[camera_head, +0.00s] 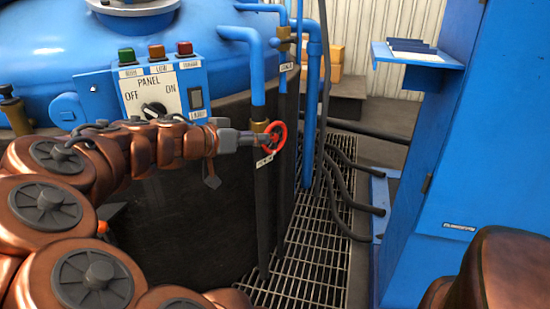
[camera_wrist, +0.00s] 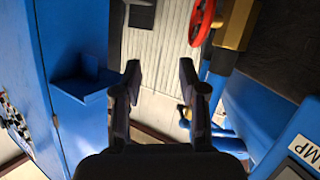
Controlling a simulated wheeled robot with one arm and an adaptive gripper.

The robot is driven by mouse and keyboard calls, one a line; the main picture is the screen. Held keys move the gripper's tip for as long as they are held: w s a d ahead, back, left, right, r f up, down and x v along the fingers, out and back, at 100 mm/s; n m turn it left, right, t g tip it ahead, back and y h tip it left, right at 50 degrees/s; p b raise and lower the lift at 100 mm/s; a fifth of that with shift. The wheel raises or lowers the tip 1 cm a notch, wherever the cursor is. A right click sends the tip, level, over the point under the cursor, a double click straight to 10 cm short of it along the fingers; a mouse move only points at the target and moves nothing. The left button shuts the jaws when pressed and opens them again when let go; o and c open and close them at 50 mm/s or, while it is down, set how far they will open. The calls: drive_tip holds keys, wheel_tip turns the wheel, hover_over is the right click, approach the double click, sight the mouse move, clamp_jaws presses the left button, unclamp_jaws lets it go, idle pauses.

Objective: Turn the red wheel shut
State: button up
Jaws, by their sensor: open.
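The red wheel (camera_head: 276,137) is a small handwheel on a brass valve (camera_head: 260,128) on a blue vertical pipe, in front of the dark tank side. In the wrist view the wheel (camera_wrist: 201,22) shows at the top, right of the fingers, beside the brass body (camera_wrist: 235,24). My gripper (camera_head: 258,139) reaches in from the left, close to the wheel; contact cannot be told in the head view. In the wrist view my gripper (camera_wrist: 160,68) has its two dark fingers apart with nothing between them, and the wheel lies outside the right finger.
A blue panel (camera_head: 150,88) with buttons and a switch stands close behind my arm. Blue pipes (camera_head: 311,100) and dark hoses (camera_head: 345,175) run right of the wheel. A blue cabinet (camera_head: 470,150) stands at the right. Floor grating (camera_head: 300,265) lies between, with open space above it.

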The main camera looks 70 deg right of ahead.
sight(286, 131)
drive_tip(key=w+d+f+m+h+b, duration=0.2)
drive_tip(key=w+d+f+h+b, duration=0.1)
drive_tip(key=d+f+b, duration=0.45)
drive_tip(key=shift+g, duration=0.3)
drive_tip(key=shift+w+r+b+x, duration=0.15)
drive_tip(key=shift+b+x, duration=0.3)
drive_tip(key=shift+x, duration=0.95)
drive_tip(key=shift+r+b+x, duration=0.2)
drive_tip(key=shift+b+x, duration=0.2)
drive_tip(key=shift+x, duration=1)
drive_tip(key=shift+w+r+b+x, duration=0.15)
drive_tip(key=shift+b+x, duration=0.3)
drive_tip(key=shift+x, duration=0.95)
drive_tip(key=shift+d, duration=0.1)
clamp_jaws()
